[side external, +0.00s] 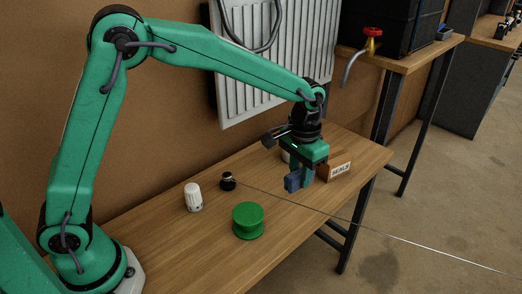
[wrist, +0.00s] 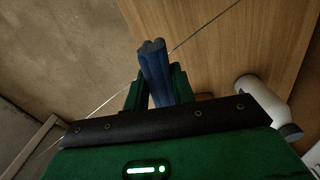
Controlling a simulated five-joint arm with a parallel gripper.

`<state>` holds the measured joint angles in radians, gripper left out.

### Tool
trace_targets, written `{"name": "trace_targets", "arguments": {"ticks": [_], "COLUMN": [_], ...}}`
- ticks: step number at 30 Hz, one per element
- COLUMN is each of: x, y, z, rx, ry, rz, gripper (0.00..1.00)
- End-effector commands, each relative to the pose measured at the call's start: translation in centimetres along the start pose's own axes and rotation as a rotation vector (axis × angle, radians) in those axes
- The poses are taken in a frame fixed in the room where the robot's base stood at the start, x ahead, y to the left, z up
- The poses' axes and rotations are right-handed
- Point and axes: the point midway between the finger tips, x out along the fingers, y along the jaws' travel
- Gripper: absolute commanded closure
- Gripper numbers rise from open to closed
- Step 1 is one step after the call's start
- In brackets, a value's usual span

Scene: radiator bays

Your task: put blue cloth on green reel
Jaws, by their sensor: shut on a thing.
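The blue cloth (side external: 292,181) is a small folded bundle held between the fingers of my gripper (side external: 306,178), above the right part of the wooden table. In the wrist view the blue cloth (wrist: 153,70) sticks out past the fingertips of my gripper (wrist: 153,88), which are shut on it. The green reel (side external: 248,220) stands upright on the table, to the left of my gripper and nearer the camera. Its top looks bare. The reel does not show in the wrist view.
A white ribbed knob (side external: 193,197) and a small black spool (side external: 227,181) stand left of my gripper. A thin wire runs from the spool across the table. A box labelled SEALS (side external: 340,171) is just right of my gripper. A white cylinder (wrist: 262,98) shows in the wrist view.

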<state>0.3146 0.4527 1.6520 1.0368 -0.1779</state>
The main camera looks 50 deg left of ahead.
Motion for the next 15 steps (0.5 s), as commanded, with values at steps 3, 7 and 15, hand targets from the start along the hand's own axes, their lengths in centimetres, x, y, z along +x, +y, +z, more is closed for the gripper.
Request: {"name": "trace_targets", "arguments": {"ticks": [3, 7, 15], "x": [-1.1, -2.1, -3.9], "y": [1.0, 2.0, 3.7], "z": [1.9, 4.4, 10.1], "rx": [-0.011, -0.030, -0.071], "ry": [0.002, 0.003, 0.003], "rz": [0.000, 0.001, 0.001], "gripper": [0.98, 0.98, 0.98]}}
